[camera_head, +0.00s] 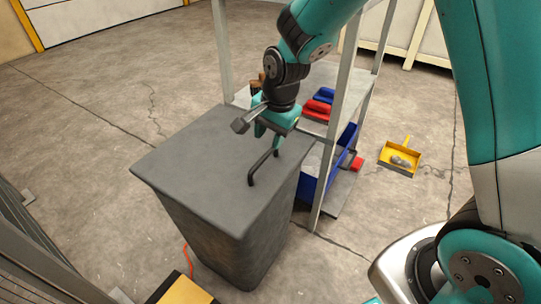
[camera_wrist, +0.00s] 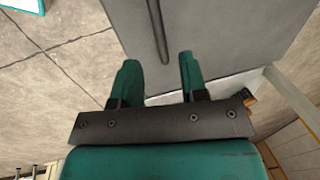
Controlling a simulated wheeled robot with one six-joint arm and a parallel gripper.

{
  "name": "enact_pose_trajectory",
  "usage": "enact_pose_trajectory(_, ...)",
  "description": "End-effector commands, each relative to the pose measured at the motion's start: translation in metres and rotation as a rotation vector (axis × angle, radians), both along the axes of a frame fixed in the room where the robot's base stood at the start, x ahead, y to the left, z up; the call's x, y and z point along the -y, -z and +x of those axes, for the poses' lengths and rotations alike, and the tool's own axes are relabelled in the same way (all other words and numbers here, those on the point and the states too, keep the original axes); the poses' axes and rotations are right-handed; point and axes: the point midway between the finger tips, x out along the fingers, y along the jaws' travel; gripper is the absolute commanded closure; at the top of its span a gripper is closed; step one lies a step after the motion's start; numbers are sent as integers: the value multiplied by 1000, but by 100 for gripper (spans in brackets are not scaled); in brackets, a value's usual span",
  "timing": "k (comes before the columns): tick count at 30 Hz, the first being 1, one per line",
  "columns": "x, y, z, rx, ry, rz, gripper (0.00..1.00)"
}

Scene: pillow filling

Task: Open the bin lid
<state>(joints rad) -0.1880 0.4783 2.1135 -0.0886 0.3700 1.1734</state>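The grey bin (camera_head: 222,235) stands on the floor with its flat lid (camera_head: 205,160) lying shut on top. A dark bar handle (camera_head: 262,167) rises from the lid near its right side. My gripper (camera_head: 270,138) is over the lid's far right edge, pointing down, close to the handle's far end. In the wrist view my gripper (camera_wrist: 158,65) has its two teal fingers apart with nothing held. The handle (camera_wrist: 158,30) lines up with the gap between the fingertips. I cannot tell whether the fingers touch it.
A metal shelf (camera_head: 345,98) stands right behind the bin, its posts close to my gripper. It holds red folded items (camera_head: 317,108) and a blue crate (camera_head: 308,187). A yellow dustpan (camera_head: 400,158) lies on the floor at right. The floor left of the bin is mostly clear.

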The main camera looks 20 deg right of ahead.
Motion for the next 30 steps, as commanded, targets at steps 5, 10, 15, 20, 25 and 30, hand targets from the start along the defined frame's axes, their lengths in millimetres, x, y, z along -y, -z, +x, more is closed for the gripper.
enact_pose_trajectory(5, -5, 39, 5, -3, -1, -1, 60)
enact_pose_trajectory(10, -7, 57, 9, -1, -2, -1, 60)
enact_pose_trajectory(15, -8, 62, 10, 1, -2, 0, 60)
enact_pose_trajectory(20, -8, 62, 10, 1, -1, 0, 60)
enact_pose_trajectory(25, -8, 62, 10, 0, -1, 0, 83)
enact_pose_trajectory(30, -8, 62, 10, 1, -1, 0, 100)
